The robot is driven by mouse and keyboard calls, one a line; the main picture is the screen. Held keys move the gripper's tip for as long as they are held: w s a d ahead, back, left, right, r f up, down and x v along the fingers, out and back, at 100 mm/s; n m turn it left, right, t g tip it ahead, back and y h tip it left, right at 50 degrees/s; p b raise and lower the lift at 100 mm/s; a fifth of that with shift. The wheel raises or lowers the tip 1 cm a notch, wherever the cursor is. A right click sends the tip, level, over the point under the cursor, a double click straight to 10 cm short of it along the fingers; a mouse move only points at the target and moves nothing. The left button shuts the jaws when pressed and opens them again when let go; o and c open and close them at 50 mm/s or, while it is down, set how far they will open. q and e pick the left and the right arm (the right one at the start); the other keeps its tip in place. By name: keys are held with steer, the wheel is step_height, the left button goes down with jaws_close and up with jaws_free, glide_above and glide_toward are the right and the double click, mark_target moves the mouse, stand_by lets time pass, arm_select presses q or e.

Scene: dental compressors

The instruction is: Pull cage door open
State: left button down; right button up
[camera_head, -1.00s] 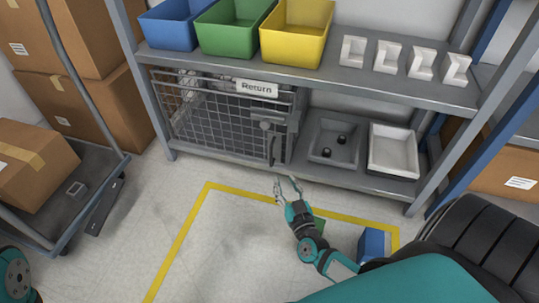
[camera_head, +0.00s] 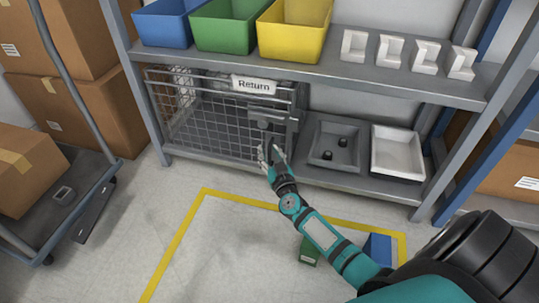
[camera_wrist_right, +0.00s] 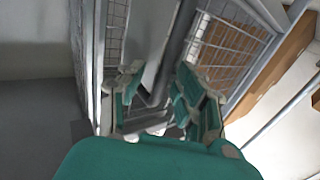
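The wire-mesh cage (camera_head: 205,120) stands on the lower shelf under a "Return" sign (camera_head: 253,85). Its door looks shut in the head view. A grey latch plate with a dark vertical handle (camera_head: 269,139) is at the front right of the cage. My right gripper (camera_head: 271,152) is at the handle's lower part, fingers apart. In the right wrist view, the fingers of my right gripper (camera_wrist_right: 158,108) lie either side of a dark grey bar (camera_wrist_right: 160,80), with no clear grip on it. Mesh (camera_wrist_right: 225,50) shows behind. My left gripper is out of view.
A dark tray (camera_head: 318,160) and a white tray (camera_head: 398,166) sit right of the cage. Blue, green and yellow bins stand on the shelf above. A cart (camera_head: 70,205) is at the left. The taped floor area is mostly clear, with a green block (camera_head: 309,250) and a blue block (camera_head: 378,247).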

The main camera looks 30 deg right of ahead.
jaws_close()
stand_by(0.5)
